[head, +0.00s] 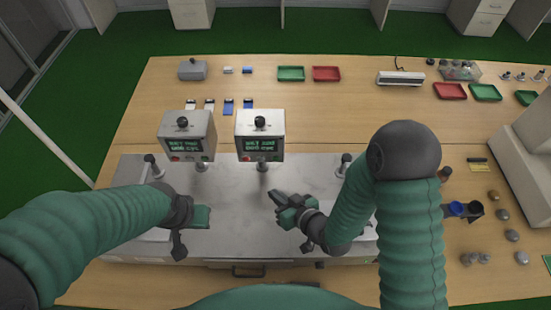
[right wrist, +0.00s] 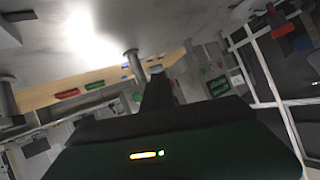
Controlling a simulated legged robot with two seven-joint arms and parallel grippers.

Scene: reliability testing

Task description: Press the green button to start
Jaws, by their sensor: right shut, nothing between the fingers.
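Two grey control boxes stand on posts above the metal bench: a left box (head: 187,134) and a right box (head: 260,134). Each has a black knob on top, a lit screen with green text and a row of small buttons along its lower front edge. The buttons are too small to tell the green one surely. My right gripper (head: 273,195) is shut and empty over the metal surface, below and slightly right of the right box, apart from it. It shows dark in the right wrist view (right wrist: 156,82). My left gripper (head: 179,245) hangs lower left; its fingers are unclear.
The metal bench top (head: 315,180) is clear between the posts. Behind it, the wooden table holds blue and white pieces, a green tray (head: 291,73), a red tray (head: 327,73) and a grey box (head: 193,69).

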